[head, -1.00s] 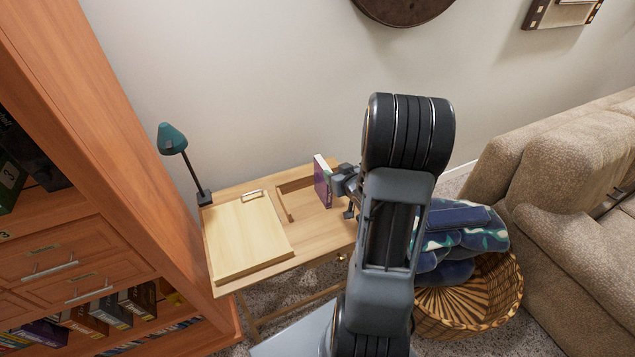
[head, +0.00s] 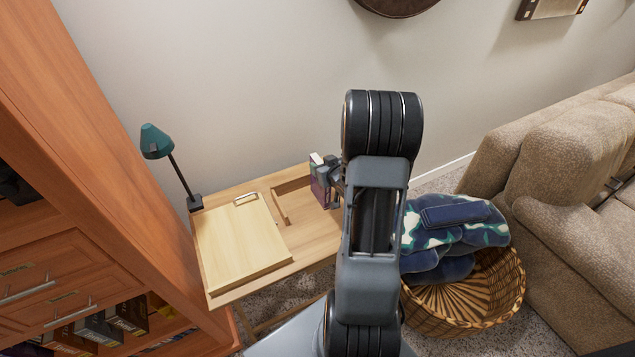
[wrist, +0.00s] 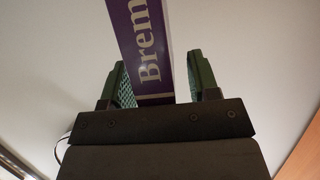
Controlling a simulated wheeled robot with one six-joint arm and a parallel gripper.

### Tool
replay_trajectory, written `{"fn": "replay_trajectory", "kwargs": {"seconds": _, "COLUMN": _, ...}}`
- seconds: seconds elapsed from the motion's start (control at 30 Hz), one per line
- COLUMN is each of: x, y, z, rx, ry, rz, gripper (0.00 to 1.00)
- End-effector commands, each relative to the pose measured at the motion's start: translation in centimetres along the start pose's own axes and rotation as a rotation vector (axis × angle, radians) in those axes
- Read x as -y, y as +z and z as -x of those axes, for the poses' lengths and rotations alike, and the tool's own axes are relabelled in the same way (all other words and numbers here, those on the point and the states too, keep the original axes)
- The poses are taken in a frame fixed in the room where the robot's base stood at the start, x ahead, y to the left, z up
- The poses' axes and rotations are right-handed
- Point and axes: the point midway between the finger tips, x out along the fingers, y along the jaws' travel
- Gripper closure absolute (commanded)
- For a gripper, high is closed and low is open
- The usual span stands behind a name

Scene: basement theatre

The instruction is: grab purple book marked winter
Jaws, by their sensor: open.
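A purple book (head: 318,190) stands upright on the right part of the wooden desk (head: 310,232). In the wrist view the purple book (wrist: 148,45) shows a spine with white letters reading "Brem"; the rest of the word is cut off, and I see no word "winter". My gripper (head: 333,173) is at the book, partly covering it in the head view. In the wrist view my gripper (wrist: 163,82) is open, with the book's spine between its two green fingers. A gap shows at the right finger; contact at the left finger is unclear.
A tilted wooden board (head: 240,245) and a teal lamp (head: 157,142) are on the desk's left. A wooden bookcase (head: 110,170) stands at the left. A wicker basket (head: 500,290) with blue blankets (head: 440,240) and a beige sofa (head: 545,165) are at the right.

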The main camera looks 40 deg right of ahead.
Motion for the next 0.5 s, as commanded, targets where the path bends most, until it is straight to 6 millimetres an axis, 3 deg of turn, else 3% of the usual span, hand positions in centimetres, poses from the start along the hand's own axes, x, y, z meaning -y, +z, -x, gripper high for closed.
{"fn": "replay_trajectory", "kwargs": {"seconds": 0.13, "x": 0.14, "y": -0.07, "z": -0.01, "rx": 0.0, "ry": -0.003, "rz": 0.001, "gripper": 0.47}}
{"fn": "replay_trajectory", "kwargs": {"seconds": 0.5, "x": 0.17, "y": -0.07, "z": 0.0, "rx": 0.0, "ry": -0.003, "rz": 0.001, "gripper": 0.82}}
